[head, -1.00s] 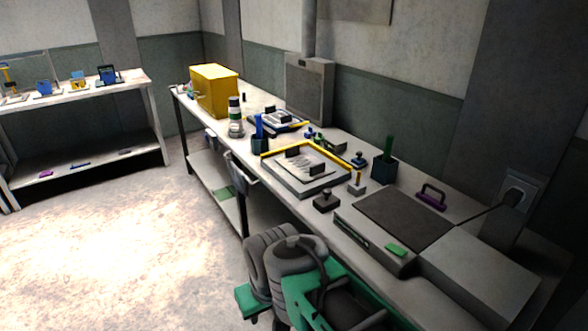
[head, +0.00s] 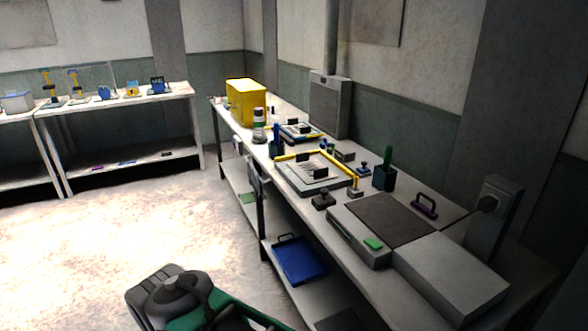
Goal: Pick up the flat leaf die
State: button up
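I cannot tell which piece is the flat leaf die; no leaf shape is clear at this size. Candidates on the long bench (head: 290,207) are a purple-handled piece (head: 424,206) by the wall, a dark knobbed block (head: 323,199) near the front edge and a small blue-topped piece (head: 362,169). Small flat pieces also lie on the lower shelf of the left bench: a purple one (head: 97,167), a blue one (head: 124,163) and a dark one (head: 167,154). Grey and green parts of my arm show at the bottom; my gripper is not distinguishable.
A grey machine with a dark plate (head: 388,218) and a yellow-edged tray (head: 290,182) take up much of the bench. A yellow box (head: 247,103) stands at its far end. A blue tray (head: 300,260) lies on the under-shelf. The floor (head: 130,230) at left is clear.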

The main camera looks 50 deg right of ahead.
aim_at(311, 171)
jog(key=u, duration=0.1)
jog(key=i, duration=2.3)
jog(key=z, duration=0.8)
jog(key=i, duration=1.25)
jog(key=z, duration=1.65)
jog(key=i, duration=0.7)
jog(key=z, duration=0.5)
